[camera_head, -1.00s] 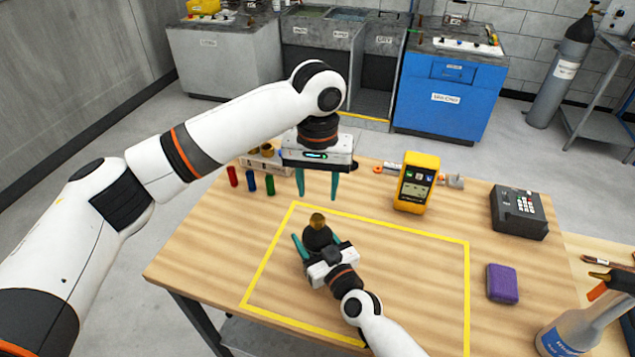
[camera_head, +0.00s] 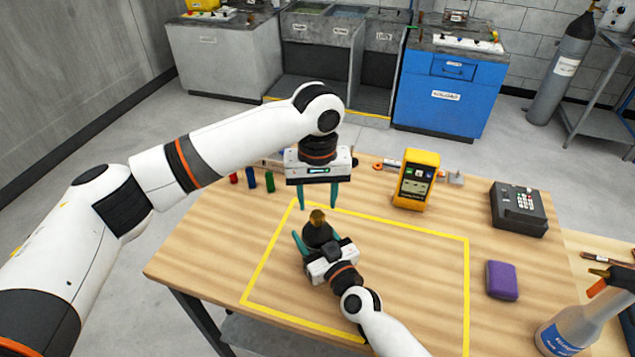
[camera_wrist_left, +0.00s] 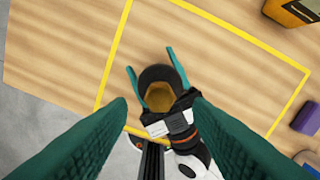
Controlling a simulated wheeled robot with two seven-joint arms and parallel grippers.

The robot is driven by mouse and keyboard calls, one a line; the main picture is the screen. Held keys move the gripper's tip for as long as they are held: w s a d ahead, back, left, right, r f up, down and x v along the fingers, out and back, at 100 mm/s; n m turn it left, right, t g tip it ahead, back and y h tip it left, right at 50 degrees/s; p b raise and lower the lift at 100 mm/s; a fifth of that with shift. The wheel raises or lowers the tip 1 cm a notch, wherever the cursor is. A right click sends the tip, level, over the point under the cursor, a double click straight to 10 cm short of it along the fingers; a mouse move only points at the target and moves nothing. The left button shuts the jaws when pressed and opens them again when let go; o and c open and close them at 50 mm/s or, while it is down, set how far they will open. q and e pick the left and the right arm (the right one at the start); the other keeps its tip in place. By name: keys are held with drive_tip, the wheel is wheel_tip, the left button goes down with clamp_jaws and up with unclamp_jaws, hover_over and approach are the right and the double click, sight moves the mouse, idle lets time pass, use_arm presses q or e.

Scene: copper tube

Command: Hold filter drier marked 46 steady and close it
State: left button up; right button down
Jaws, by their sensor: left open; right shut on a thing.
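The filter drier (camera_head: 319,234) stands upright inside the yellow outline, a dark body with a brass top (camera_head: 317,217). In the left wrist view its brass opening or fitting (camera_wrist_left: 160,97) faces the camera inside a dark rim. No number on it can be read. My right gripper (camera_head: 316,238) is shut on the drier, with its teal fingers around the dark body; they also show in the left wrist view. My left gripper (camera_head: 318,205) is open and empty, pointing down just above the brass top. In the left wrist view its fingers (camera_wrist_left: 160,103) lie either side of the drier.
Red, blue and green small cylinders (camera_head: 252,179) stand at the table's back left, by a rack partly hidden behind my left gripper. A yellow meter (camera_head: 413,180), a black keypad device (camera_head: 519,208) and a purple block (camera_head: 501,280) are right. The outlined area is otherwise clear.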

sight(318, 214)
use_arm(q)
drive_tip(key=shift+f, duration=1.95)
drive_tip(key=shift+c, duration=0.4)
clamp_jaws()
drive_tip(key=m, duration=0.4)
drive_tip(key=shift+m, duration=0.3)
drive_tip(key=m, duration=1.4)
drive_tip(key=shift+o, duration=0.6)
unclamp_jaws()
